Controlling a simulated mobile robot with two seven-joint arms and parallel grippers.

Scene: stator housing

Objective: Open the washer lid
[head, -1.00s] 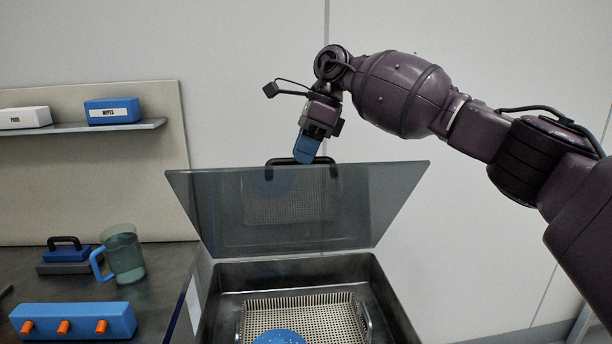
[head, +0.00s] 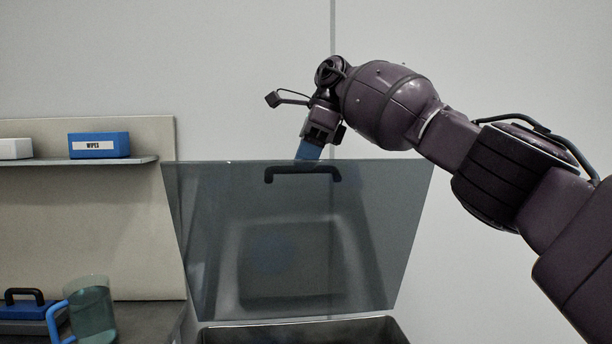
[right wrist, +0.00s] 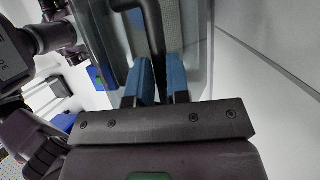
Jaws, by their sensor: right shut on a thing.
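The washer lid (head: 210,260) is a see-through grey panel. It stands raised, close to upright, above the open metal tub (head: 300,332). Its black handle (head: 303,173) sits near the top edge, seen through the panel in the head view. My right gripper (head: 309,152) reaches down behind the top edge, its blue fingertips partly hidden by the lid. In the right wrist view the blue fingers of my right gripper (right wrist: 161,80) are shut on the dark lid handle (right wrist: 152,25). The inside of the tub is mostly out of view. My left gripper does not show.
A clear jug with a blue handle (head: 91,312) stands on the counter at left, next to a blue block with a black handle (head: 25,310). A shelf (head: 100,161) above holds a blue wipes box (head: 99,145) and a white box (head: 15,149). A plain wall is behind.

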